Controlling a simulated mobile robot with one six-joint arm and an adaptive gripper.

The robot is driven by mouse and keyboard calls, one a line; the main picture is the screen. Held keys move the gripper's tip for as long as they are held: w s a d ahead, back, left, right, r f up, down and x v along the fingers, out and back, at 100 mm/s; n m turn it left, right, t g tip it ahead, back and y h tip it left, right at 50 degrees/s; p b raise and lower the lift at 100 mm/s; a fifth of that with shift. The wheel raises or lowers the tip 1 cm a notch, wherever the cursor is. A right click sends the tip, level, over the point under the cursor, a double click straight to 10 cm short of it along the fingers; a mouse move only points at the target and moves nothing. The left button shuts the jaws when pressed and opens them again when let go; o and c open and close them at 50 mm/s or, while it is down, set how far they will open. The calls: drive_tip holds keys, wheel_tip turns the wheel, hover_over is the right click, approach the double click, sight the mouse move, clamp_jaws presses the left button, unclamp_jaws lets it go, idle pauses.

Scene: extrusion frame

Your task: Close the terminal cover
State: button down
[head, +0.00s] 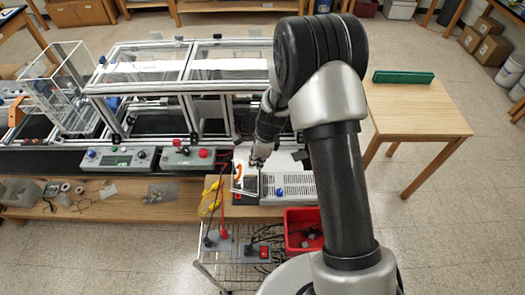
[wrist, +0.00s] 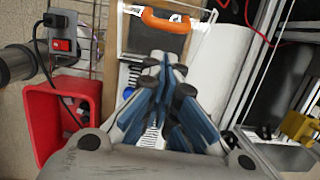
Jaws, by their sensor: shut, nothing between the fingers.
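The terminal cover is a clear panel with pale edges (head: 234,186) and an orange handle (head: 238,171). It appears raised over the dark terminal area at the left end of the grey vented unit (head: 292,186); its exact tilt is hard to tell. In the wrist view the orange handle (wrist: 166,21) lies beyond the fingertips, near the top edge. My gripper (head: 256,163) is beside the cover, to the right of the handle in the head view. In the wrist view the gripper (wrist: 165,62) has its blue-padded fingers together, empty and apart from the handle.
A red bin (head: 302,216) and a power strip (head: 264,252) with black cables sit on the cart below. The aluminium extrusion frame (head: 185,88) stands behind. Control boxes (head: 187,158) are to the left. A side table (head: 420,112) holds a green block (head: 403,77).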

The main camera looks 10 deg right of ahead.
sight(233, 173)
drive_tip(key=a, duration=0.1)
drive_tip(key=a+p, duration=0.1)
drive_tip(key=p, duration=0.1)
drive_tip(key=shift+w+a+f+h, duration=0.25)
drive_tip(key=shift+a+h, duration=0.05)
drive_tip(key=shift+a, duration=0.1)
drive_tip(key=a, duration=0.1)
drive_tip(key=a+f, duration=0.2)
drive_tip(key=shift+w+b, duration=0.25)
drive_tip(key=shift+b, duration=0.05)
drive_tip(key=shift+w+a+f+b, duration=0.25)
drive_tip(key=shift+a+f+b, duration=0.3)
drive_tip(key=shift+a+f, duration=0.45)
drive_tip(key=shift+a+r, duration=0.1)
drive_tip(key=shift+r, duration=0.1)
